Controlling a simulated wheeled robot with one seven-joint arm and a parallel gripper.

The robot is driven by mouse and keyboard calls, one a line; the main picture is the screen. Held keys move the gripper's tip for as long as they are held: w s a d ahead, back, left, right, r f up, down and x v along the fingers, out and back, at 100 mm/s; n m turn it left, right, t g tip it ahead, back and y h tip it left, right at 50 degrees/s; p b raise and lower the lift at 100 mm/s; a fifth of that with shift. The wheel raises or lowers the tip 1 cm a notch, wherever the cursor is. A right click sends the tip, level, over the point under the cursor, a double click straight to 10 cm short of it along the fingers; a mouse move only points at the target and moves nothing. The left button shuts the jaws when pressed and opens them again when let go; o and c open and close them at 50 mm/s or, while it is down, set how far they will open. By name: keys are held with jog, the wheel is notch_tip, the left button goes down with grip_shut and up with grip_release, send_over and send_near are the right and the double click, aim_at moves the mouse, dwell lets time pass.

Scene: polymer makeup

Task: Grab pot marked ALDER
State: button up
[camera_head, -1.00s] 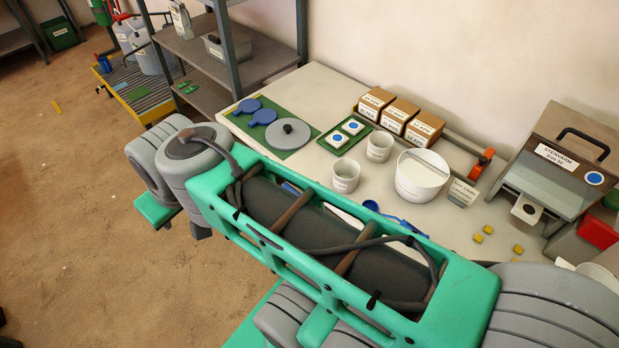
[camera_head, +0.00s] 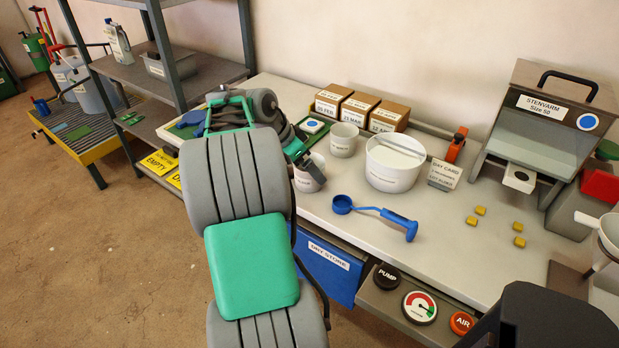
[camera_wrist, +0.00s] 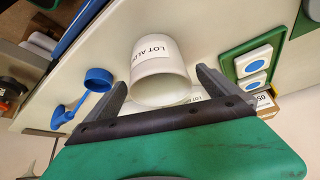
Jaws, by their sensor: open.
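A white pot (camera_wrist: 160,65) with a label reading "LOT ALD…", its end cut off, is in the wrist view. My gripper (camera_wrist: 161,78) is open, with one dark finger on each side of this pot. No finger clearly touches it. In the head view the pot (camera_head: 312,160) stands on the bench, partly hidden by my gripper (camera_head: 306,172). A second white pot (camera_head: 343,140) stands just behind and to the right. Its label is too small to read there.
A large white tub (camera_head: 394,165) and a blue scoop (camera_head: 375,210) are to the right of the pots. A green tray (camera_wrist: 252,50) with blue-dotted white blocks lies close by one finger. Labelled brown boxes (camera_head: 360,108) stand behind. The bench front is mostly clear.

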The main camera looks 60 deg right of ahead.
jog(key=x, duration=0.5)
jog(key=shift+a+r, duration=0.1)
jog(key=c, duration=1.5)
